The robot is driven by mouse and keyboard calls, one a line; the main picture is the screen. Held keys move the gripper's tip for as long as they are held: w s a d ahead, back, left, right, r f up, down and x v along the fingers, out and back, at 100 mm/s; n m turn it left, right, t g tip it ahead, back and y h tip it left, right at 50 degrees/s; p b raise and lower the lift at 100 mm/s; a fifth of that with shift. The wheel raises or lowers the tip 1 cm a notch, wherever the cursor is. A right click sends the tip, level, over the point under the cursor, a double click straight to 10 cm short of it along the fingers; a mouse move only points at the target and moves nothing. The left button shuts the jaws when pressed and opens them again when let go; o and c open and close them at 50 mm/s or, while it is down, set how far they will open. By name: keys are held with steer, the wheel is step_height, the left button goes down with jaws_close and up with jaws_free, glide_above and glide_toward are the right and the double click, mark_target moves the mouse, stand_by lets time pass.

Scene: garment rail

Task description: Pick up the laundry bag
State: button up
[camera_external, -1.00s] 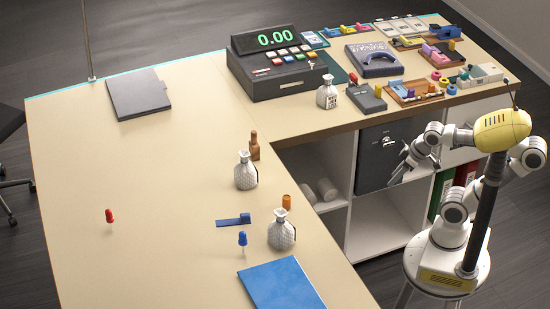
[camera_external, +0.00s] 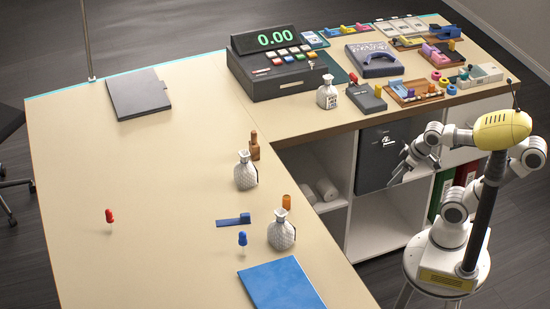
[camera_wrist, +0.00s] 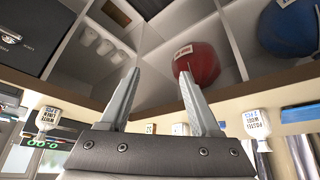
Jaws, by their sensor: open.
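My gripper (camera_external: 398,164) is open and empty in front of the shelving under the counter. In the wrist view its two fingers (camera_wrist: 160,73) stand apart with nothing between them. The wrist picture appears upside down. A rounded red bag (camera_wrist: 196,62) with a small label sits in a shelf compartment beyond the right finger, apart from it as far as I can tell. A blue bag (camera_wrist: 291,27), also labelled, sits in the neighbouring compartment and is cut off by the frame. I cannot read either label, so I cannot tell which is the laundry bag. The external view hides both bags.
A dark safe-like box (camera_external: 378,158) fills one compartment, with white rolls (camera_external: 327,190) beside it. The counter edge (camera_external: 320,138) overhangs the shelves. Patterned bottles (camera_external: 281,233) and a cash register (camera_external: 277,70) stand on top. Red and green binders (camera_external: 440,193) are near my base.

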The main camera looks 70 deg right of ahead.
steer(key=w+a+r+n+t+p, duration=0.1)
steer(key=w+a+r+t+p, duration=0.2)
steer(key=w, duration=0.5)
step_height(320, 180, up, 5)
steer(key=n+t+y+p, duration=0.2)
steer(key=n+y+p, duration=0.6)
steer(key=y+p, duration=0.25)
glide_above(271, 230)
steer(key=s+d, duration=1.1)
steer(key=s, duration=0.1)
steer(key=x, duration=1.2)
steer(key=shift+d+f, duration=0.15)
steer(key=shift+f, duration=0.15)
steer(key=shift+f+p+x, duration=0.2)
steer(key=shift+x, duration=1.1)
steer(key=shift+f+p+x, duration=0.15)
steer(key=shift+p+x, duration=0.05)
steer(key=shift+x, duration=1.1)
steer(key=shift+d, duration=0.2)
jaws_close()
steer(key=shift+r, duration=0.1)
